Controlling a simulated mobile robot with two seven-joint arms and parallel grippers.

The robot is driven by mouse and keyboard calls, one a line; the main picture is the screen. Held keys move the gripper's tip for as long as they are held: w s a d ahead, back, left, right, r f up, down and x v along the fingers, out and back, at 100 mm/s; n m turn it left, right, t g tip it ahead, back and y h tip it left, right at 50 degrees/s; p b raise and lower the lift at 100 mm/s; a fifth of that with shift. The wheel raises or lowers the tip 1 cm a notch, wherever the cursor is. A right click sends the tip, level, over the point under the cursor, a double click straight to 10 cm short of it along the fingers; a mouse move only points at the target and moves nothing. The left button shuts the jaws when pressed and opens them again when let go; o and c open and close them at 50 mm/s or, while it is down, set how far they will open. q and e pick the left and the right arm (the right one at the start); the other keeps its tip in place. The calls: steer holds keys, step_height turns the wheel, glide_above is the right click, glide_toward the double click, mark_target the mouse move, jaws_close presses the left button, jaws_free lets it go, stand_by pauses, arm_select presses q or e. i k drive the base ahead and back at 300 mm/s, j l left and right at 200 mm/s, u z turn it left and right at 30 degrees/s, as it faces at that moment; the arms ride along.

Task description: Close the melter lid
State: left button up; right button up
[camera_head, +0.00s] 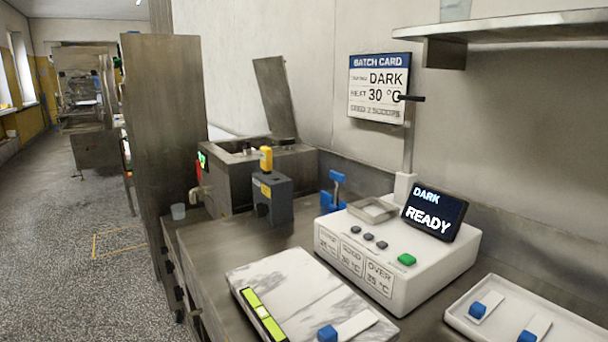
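The melter (235,181) is a dark metal box at the back of the counter, against the wall. Its lid (272,95) is a flat grey metal panel that stands raised, tilted slightly back, above the melter's rear right part. The melter's top is open, and its inside is mostly hidden from this angle. A small green display shows on its left side, above a tap. Neither of my grippers is in view.
A dark grey stand with a yellow-topped tool (266,160) stands in front of the melter. A white console (400,262) with a "DARK READY" screen, a marble slab (290,285) and a white tray (530,315) occupy the counter's front. A tall metal cabinet (163,130) is left.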

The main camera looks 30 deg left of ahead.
mark_target(271, 72)
steer(key=j+u, duration=0.1)
steer(key=u, duration=0.3)
steer(key=k+j+u, duration=0.1)
steer(key=u, duration=0.3)
steer(key=j+u, duration=0.1)
steer(key=u, duration=0.35)
